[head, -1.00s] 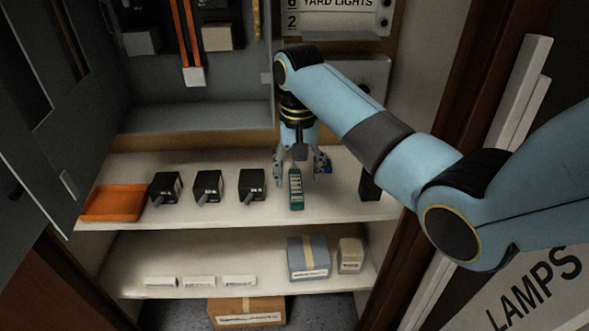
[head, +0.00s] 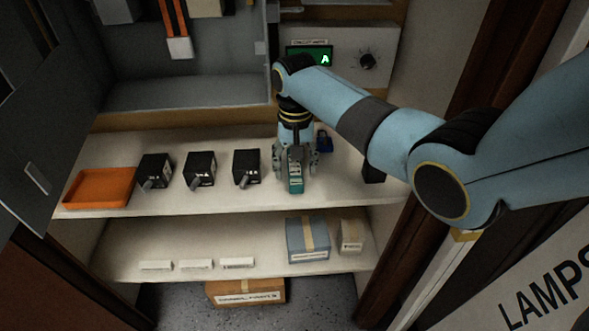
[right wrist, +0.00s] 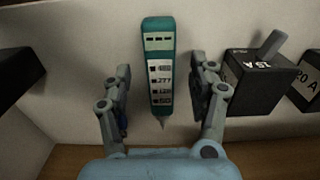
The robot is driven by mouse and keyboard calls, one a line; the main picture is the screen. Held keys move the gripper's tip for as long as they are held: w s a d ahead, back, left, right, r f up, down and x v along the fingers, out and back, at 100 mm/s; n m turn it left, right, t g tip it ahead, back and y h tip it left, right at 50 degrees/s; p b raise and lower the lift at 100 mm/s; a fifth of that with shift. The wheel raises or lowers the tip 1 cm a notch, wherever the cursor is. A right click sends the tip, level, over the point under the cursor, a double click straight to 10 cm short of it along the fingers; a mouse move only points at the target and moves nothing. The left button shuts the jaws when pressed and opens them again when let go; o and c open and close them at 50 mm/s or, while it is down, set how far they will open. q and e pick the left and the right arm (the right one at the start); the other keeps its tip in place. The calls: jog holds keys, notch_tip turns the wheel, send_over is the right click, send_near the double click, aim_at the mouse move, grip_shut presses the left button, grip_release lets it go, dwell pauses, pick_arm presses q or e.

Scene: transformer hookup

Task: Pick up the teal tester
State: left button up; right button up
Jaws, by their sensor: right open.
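The teal tester (head: 295,181) stands or lies on the upper shelf, to the right of the black blocks; its label and pointed tip show in the right wrist view (right wrist: 159,70). My right gripper (head: 296,168) reaches down over it from behind. In the right wrist view the open fingers (right wrist: 160,88) are on either side of the tester, with a gap on each side, and do not touch it. My left gripper is not in view.
Black blocks with grey levers (head: 246,167) stand in a row left of the tester. An orange tray (head: 99,187) lies at the shelf's left end. A blue padlock-like object (head: 324,140) is behind right of the gripper. A lower shelf (head: 180,250) holds boxes.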

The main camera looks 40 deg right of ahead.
jog(key=shift+f, duration=0.85)
jog(key=c, duration=1.2)
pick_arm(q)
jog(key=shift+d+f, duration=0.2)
